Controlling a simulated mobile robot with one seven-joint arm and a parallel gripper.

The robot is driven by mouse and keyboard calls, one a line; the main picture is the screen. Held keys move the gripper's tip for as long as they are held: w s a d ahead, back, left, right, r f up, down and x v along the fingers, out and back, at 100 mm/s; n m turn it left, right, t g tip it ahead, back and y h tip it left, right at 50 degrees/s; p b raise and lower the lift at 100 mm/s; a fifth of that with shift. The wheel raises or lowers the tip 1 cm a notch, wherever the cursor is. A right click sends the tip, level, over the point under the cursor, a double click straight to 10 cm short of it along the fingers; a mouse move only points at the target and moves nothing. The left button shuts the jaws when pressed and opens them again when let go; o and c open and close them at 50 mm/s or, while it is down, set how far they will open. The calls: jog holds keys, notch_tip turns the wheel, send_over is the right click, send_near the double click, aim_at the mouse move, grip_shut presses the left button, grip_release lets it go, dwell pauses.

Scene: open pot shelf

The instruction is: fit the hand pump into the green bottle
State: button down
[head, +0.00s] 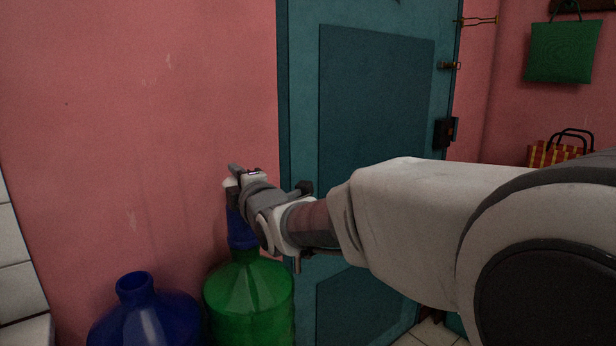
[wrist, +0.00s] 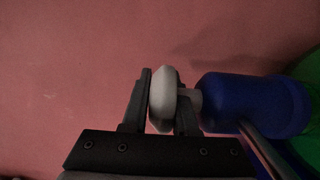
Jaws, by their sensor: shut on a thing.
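The hand pump (head: 238,231) has a blue body and a white top. It stands roughly upright over the neck of the green bottle (head: 248,302). Its lower end meets the neck in the head view; I cannot tell how far it sits on it. My gripper (head: 236,180) is shut on the pump's white top. In the wrist view the gripper's fingers (wrist: 163,85) are on either side of that white top, and the blue pump body (wrist: 250,104) extends right towards the green bottle (wrist: 309,75). A metal spout shows beside the body.
A blue bottle (head: 147,317) with an open neck stands just left of the green one. The pink wall (head: 140,130) is close behind, and a teal door (head: 375,95) is to the right. A green bag (head: 563,52) and a striped bag (head: 553,155) are at far right.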

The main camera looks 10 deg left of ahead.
jog(key=shift+f+b, duration=0.25)
jog(key=shift+b, duration=0.25)
dwell(0.4)
jog(key=c, duration=0.7)
grip_release()
jog(key=shift+o, duration=0.5)
jog(key=shift+f, duration=0.1)
jog(key=shift+b+v, duration=1.5)
jog(key=shift+v, duration=1.2)
jog(key=v, duration=0.7)
jog(key=shift+s+d, duration=0.2)
jog(key=shift+s, duration=0.05)
jog(key=shift+s+d, duration=0.1)
